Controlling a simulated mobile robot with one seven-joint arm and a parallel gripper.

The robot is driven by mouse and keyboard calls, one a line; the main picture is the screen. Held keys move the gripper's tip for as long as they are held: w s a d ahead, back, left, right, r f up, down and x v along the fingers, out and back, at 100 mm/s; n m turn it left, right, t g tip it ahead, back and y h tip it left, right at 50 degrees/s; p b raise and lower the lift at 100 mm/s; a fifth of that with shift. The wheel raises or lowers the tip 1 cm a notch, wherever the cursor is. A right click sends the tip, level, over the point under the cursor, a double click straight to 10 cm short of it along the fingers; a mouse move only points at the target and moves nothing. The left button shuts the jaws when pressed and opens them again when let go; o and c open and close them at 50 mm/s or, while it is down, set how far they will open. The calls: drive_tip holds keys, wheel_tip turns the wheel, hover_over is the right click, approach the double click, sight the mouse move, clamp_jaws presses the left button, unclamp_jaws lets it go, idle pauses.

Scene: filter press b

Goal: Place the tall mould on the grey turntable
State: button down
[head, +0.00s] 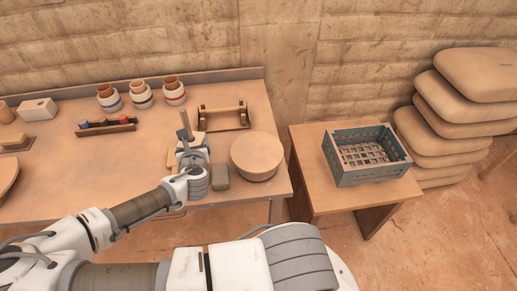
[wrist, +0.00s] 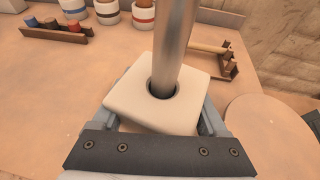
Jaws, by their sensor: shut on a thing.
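My gripper (head: 191,152) is over the right part of the workbench, left of a round turntable (head: 257,152). In the wrist view my gripper (wrist: 163,112) is shut on a white block-shaped mould (wrist: 126,103) with a round hole in its top. A metal rod (wrist: 175,40) stands up out of the hole; it also shows in the head view (head: 186,124). My gripper mostly hides the mould in the head view, and its underside is hidden. I cannot tell whether it touches the bench. The turntable (wrist: 268,135) has a bare, sandy-coloured top and lies to the right.
A small grey-green block (head: 220,177) lies between my gripper and the turntable. Behind are a wooden cradle (head: 223,115), banded jars (head: 142,95) and a rack (head: 107,126). A white block (head: 38,108) stands far left. A crate (head: 365,154) sits on a side table.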

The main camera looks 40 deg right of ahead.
drive_tip(key=s+d+r+m+g+h, duration=0.2)
drive_tip(key=s+d+r+m+g, duration=0.25)
drive_tip(key=s, duration=0.25)
drive_tip(key=s+d+r+m+g+h+p, duration=0.1)
drive_tip(key=s+d+r+m+g+h, duration=0.2)
drive_tip(key=s+m+g, duration=0.25)
drive_tip(key=s+d+r+m+g+h, duration=0.2)
drive_tip(key=s+d+r+m+g, duration=0.25)
drive_tip(key=s, duration=0.35)
drive_tip(key=b, duration=0.2)
hover_over(265, 147)
wheel_tip(265, 147, down, 8)
drive_tip(key=shift+f+h, duration=0.3)
drive_tip(key=shift+f, duration=1.55)
drive_tip(key=shift+f, duration=0.1)
unclamp_jaws()
